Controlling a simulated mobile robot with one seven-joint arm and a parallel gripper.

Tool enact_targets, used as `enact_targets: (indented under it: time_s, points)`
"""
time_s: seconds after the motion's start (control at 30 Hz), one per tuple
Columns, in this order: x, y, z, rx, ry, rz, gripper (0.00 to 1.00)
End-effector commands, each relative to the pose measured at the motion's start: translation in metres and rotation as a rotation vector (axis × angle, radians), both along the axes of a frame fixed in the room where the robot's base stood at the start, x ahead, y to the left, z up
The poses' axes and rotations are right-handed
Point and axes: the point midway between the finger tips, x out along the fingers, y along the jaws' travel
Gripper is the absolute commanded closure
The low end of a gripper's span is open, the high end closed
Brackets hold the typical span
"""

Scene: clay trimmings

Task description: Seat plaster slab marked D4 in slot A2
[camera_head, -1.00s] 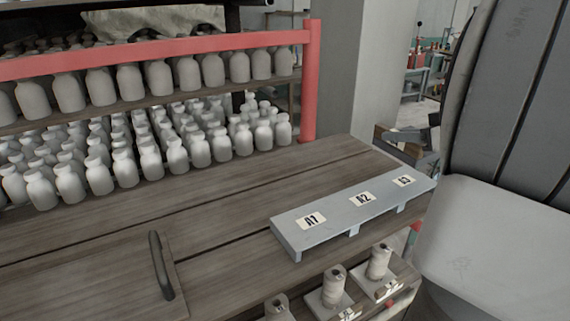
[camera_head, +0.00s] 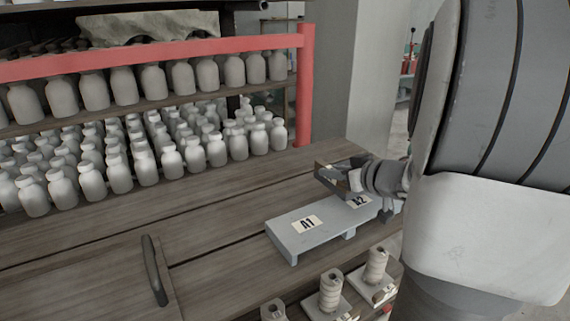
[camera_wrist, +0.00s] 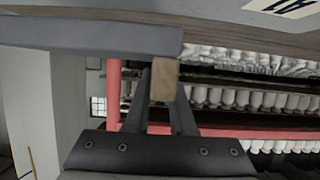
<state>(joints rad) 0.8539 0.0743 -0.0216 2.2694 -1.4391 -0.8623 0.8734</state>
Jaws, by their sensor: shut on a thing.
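The grey slot rack (camera_head: 285,234) lies on the wooden bench in the head view. Labels A1 (camera_head: 307,223) and A2 (camera_head: 360,202) show on top; my wrist covers the A3 end. My gripper (camera_head: 330,176) is over the bench behind the rack's A2 part. In the wrist view my gripper (camera_wrist: 161,92) is shut on a tan block (camera_wrist: 164,78), which bears no readable mark there. A grey bar (camera_wrist: 85,36) crosses just beyond the block; I cannot tell if they touch. No D4 mark is readable.
Slabs with ribbed posts (camera_head: 331,289) stand at the front of the bench; their labels are unreadable. A dark handle (camera_head: 154,270) is at lower left. White bottles (camera_head: 172,162) fill the shelves behind a red frame (camera_head: 304,100).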

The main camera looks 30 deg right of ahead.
Motion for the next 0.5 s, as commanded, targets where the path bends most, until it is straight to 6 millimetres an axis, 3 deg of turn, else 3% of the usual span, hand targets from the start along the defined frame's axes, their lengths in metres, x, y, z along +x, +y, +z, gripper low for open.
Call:
enact_targets:
  time_s: [0.5]
  points:
    - [0.0002,0.0001,-0.0107,-0.001,-0.002,0.002,1.00]
